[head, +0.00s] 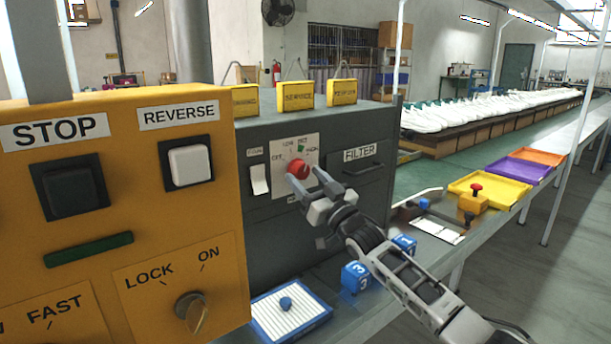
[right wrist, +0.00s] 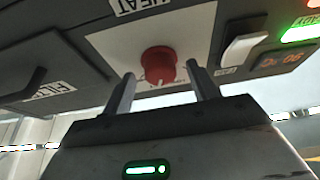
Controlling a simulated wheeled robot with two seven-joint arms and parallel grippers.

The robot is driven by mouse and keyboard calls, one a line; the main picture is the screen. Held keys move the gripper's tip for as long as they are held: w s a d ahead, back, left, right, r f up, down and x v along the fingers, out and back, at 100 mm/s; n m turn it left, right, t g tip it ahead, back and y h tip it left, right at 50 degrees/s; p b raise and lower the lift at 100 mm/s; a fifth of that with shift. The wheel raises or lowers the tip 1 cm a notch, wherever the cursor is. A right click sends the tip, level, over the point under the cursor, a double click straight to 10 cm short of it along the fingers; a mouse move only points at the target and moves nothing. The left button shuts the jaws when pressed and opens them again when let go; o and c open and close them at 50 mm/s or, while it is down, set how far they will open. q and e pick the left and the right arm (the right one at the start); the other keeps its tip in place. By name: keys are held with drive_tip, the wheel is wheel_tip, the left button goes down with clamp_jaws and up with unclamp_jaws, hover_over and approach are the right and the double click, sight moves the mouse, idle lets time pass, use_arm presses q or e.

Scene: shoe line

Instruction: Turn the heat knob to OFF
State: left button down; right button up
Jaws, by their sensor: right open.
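The red heat knob (head: 298,168) sits on a pale plate on the front of the dark grey machine, with small labels around it that include OFF at its left. My right gripper (head: 306,180) is open in front of the knob, its fingertips spread to either side. In the right wrist view the knob (right wrist: 158,63) shows between and just beyond the fingertips of the gripper (right wrist: 161,76), with gaps on both sides and no visible contact. Which label the knob points at cannot be made out. My left gripper is not in view.
A white switch (head: 259,180) is left of the knob plate, and a FILTER drawer handle (head: 364,171) is to its right. The yellow control box (head: 120,215) stands close on the left. Blue numbered blocks (head: 356,277) and a blue-edged tray (head: 320,318) lie below.

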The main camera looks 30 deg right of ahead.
drive_tip(key=shift+w+a+r, duration=0.1)
drive_tip(key=shift+w+r, duration=0.15)
drive_tip(key=shift+w, duration=0.3)
drive_tip(key=shift+s, duration=0.1)
drive_tip(key=c, duration=1)
